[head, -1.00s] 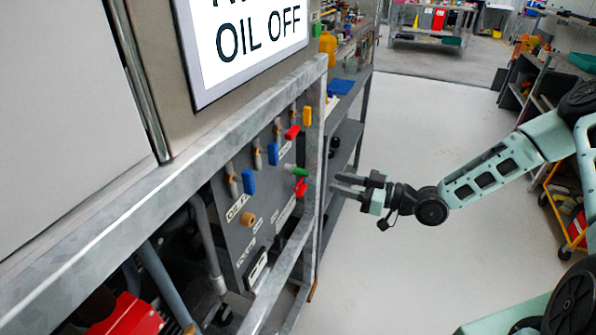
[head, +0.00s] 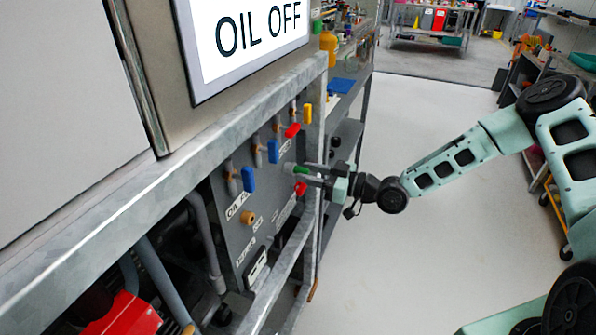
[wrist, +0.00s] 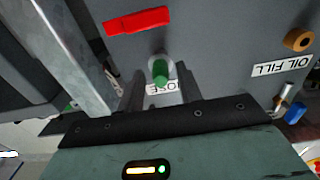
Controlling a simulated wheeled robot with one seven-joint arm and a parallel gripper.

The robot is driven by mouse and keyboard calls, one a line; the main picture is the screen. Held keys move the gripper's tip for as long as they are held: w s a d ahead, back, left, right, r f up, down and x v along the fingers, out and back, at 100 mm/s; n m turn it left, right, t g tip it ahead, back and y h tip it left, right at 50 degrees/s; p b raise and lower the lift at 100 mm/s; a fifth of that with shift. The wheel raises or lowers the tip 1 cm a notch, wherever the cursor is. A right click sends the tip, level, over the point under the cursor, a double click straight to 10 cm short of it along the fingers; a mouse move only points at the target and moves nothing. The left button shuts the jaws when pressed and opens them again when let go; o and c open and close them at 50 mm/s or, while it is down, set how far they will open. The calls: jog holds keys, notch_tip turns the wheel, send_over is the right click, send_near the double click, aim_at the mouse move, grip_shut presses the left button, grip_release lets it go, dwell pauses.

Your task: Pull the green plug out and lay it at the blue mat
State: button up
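The green plug (head: 300,169) sticks out of the dark grey panel (head: 221,216). In the wrist view the green plug (wrist: 160,71) shows end-on between the two fingers of my gripper (wrist: 162,92). There is a gap on each side of it, so my gripper looks open around the plug and not closed on it. In the head view my gripper (head: 309,174) reaches the plug from the right. The blue mat (head: 342,86) lies on the shelf bench behind the panel frame.
Blue, red and yellow valve handles line the panel above. A metal frame post (head: 315,130) stands close by.

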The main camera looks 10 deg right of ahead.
grip_shut()
jog(key=shift+v, duration=1.95)
jog(key=shift+s+d, duration=0.25)
jog(key=shift+s+d, duration=0.4)
jog(key=shift+d, duration=0.2)
jog(key=shift+s+d, duration=0.2)
jog(key=shift+d, duration=0.05)
jog(key=shift+s+d, duration=0.2)
jog(key=shift+d, duration=0.1)
